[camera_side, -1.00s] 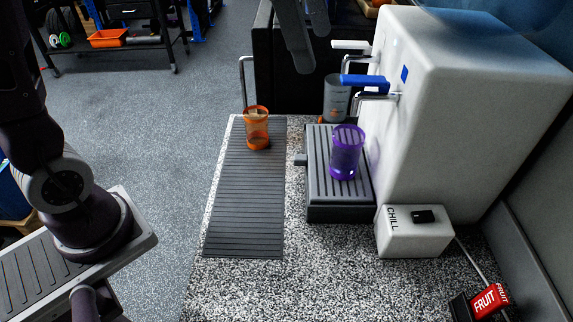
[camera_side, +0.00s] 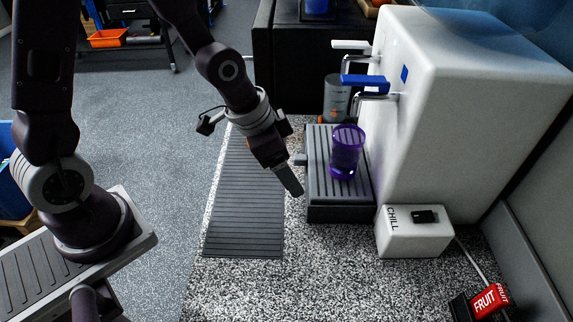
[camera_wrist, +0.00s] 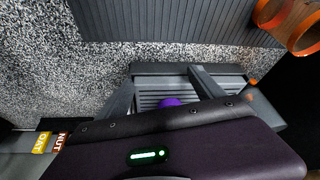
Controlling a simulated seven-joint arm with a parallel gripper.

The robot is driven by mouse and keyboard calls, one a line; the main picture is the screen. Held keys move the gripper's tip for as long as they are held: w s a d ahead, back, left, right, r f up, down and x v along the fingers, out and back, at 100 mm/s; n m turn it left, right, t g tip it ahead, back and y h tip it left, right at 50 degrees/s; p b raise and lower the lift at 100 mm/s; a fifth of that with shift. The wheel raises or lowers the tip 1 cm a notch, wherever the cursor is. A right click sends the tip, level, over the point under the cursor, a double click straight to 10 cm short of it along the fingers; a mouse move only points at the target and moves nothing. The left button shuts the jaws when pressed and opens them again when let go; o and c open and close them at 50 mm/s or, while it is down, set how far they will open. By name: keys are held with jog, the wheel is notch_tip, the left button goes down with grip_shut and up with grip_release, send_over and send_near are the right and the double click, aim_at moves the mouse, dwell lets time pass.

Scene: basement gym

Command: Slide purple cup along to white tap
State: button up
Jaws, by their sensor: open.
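The translucent purple cup (camera_side: 347,152) stands upright on the ribbed dark drip tray (camera_side: 340,212), in front of the blue-handled tap (camera_side: 366,83). The white-handled tap (camera_side: 351,45) is farther back on the same white dispenser (camera_side: 470,110). My gripper (camera_side: 292,186) is left of the drip tray, apart from the cup, pointing down and to the right. In the wrist view my gripper (camera_wrist: 163,76) is open and empty. A bit of the purple cup (camera_wrist: 170,101) shows there between the fingers; the rest is hidden by my gripper body.
A grey container (camera_side: 336,97) stands at the tray's back end, near the white tap. An orange cup (camera_wrist: 297,22) on the ribbed mat (camera_side: 243,205) shows in the wrist view; my arm hides it from the side. A white CHILL box (camera_side: 414,233) is at the tray's front right.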

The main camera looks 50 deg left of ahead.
aim_at(346, 159)
jog(key=w+d, duration=0.2)
jog(key=w, duration=0.1)
jog(key=w+d, duration=0.2)
jog(key=w, duration=0.2)
jog(key=w+d, duration=0.2)
jog(key=w, duration=0.1)
jog(key=shift+w, duration=0.4)
jog(key=shift+w+f, duration=0.1)
jog(key=shift+f, duration=0.4)
jog(key=c, duration=1.6)
jog(key=shift+o, duration=0.2)
jog(key=shift+w+a, duration=1.85)
jog(key=shift+a, duration=0.15)
jog(key=shift+w+a, duration=1.85)
jog(key=shift+a, duration=0.15)
